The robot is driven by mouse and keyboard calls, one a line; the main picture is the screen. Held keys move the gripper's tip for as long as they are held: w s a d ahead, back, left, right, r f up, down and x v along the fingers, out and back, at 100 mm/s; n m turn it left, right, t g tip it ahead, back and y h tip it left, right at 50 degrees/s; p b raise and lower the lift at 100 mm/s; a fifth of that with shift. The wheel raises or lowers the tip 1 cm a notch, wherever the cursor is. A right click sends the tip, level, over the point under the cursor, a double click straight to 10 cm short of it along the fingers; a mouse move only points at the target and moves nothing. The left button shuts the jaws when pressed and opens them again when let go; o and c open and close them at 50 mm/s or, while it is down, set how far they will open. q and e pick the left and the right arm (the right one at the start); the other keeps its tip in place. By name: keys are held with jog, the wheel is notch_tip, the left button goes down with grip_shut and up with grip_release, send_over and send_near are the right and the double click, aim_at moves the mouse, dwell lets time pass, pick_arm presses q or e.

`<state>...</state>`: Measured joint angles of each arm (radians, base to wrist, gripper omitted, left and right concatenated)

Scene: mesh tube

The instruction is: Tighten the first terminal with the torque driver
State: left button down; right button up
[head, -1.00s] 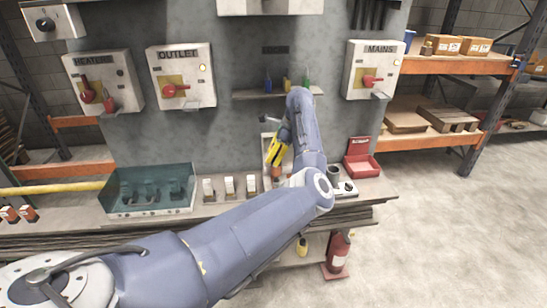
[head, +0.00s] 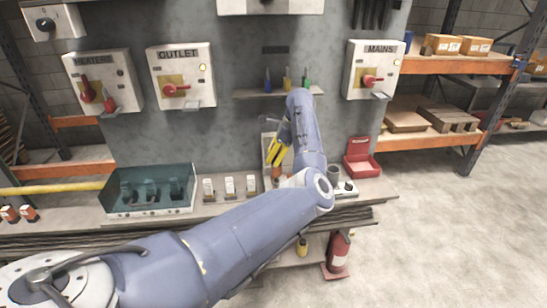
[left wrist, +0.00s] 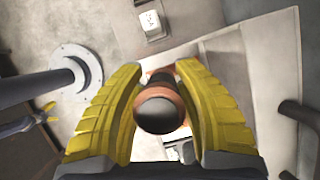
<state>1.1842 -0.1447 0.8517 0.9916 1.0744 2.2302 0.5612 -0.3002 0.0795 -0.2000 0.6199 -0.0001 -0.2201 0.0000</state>
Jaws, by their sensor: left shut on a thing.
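My left gripper (head: 276,150), with yellow fingers, hangs over the bench in front of the pale open box (head: 267,142), mid-picture in the head view. In the left wrist view my left gripper (left wrist: 160,75) is shut on a round orange-brown and dark tool, seemingly the torque driver (left wrist: 158,114). It is seen end-on between the fingers. A bit of orange-brown (head: 276,174) shows under the fingers in the head view. The tool's tip and the terminal cannot be made out. My right gripper is not in view.
A teal-walled tray (head: 150,208) and several white-fronted blocks (head: 230,186) stand left of the gripper on the bench. A red open case (head: 362,170) and a grey cup (head: 333,174) stand to its right. A small shelf (head: 255,94) is on the panel behind.

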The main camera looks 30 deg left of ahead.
pick_arm(q)
jog(key=shift+f, duration=0.85)
dwell(2.1)
jog(key=shift+r, duration=3.1)
